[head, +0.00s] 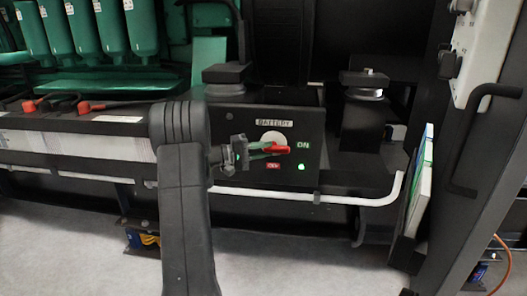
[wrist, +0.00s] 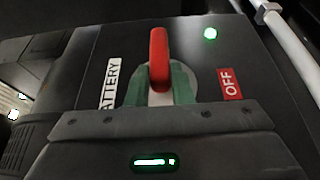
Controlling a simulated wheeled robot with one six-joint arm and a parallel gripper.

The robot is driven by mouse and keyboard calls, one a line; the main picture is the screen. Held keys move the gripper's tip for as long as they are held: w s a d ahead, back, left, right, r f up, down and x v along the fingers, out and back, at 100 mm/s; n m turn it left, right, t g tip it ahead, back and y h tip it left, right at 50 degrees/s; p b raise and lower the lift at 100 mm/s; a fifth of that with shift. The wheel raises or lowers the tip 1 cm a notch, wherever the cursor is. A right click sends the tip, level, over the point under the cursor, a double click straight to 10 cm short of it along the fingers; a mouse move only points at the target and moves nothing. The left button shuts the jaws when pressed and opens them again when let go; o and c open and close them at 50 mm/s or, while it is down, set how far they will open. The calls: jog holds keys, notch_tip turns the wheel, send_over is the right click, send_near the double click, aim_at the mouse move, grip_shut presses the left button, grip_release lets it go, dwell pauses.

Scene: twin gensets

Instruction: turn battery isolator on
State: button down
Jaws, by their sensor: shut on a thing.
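The battery isolator is a red handle (head: 277,149) on a round pale plate (head: 272,137), on a black panel marked BATTERY. In the head view the handle points right, toward the ON label (head: 302,145). The red OFF label (head: 273,166) is below it. A green lamp (head: 301,168) is lit at the lower right. My gripper (head: 266,150) reaches in from the left, its green fingers shut on the handle. In the wrist view the red handle (wrist: 159,58) stands between the two green fingers of my gripper (wrist: 159,88). The ON label is not visible there.
A white rail (head: 340,200) runs below the panel. Black posts (head: 365,100) stand to the right, and a dark frame with a black grab handle (head: 470,150) is at far right. Red-capped cables (head: 85,106) lie at left. Grey floor is open in front.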

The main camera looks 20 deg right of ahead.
jog(key=c, duration=1.3)
grip_release()
jog(key=a+p, duration=0.1)
jog(key=a, duration=0.3)
jog(key=w+a+p, duration=0.1)
jog(key=a, duration=0.4)
jog(key=w+a+p, duration=0.1)
jog(key=a+p, duration=0.1)
jog(key=a, duration=0.2)
jog(key=shift+a+f, duration=0.15)
jog(key=shift+a, duration=0.15)
jog(key=d+b, duration=0.1)
jog(key=d, duration=0.3)
jog(key=s+d+b, duration=0.1)
jog(key=d, duration=0.4)
jog(key=s+d+b, duration=0.1)
jog(key=d+b, duration=0.1)
jog(key=d, duration=0.2)
jog(key=shift+d, duration=0.4)
jog(key=shift+r, duration=0.2)
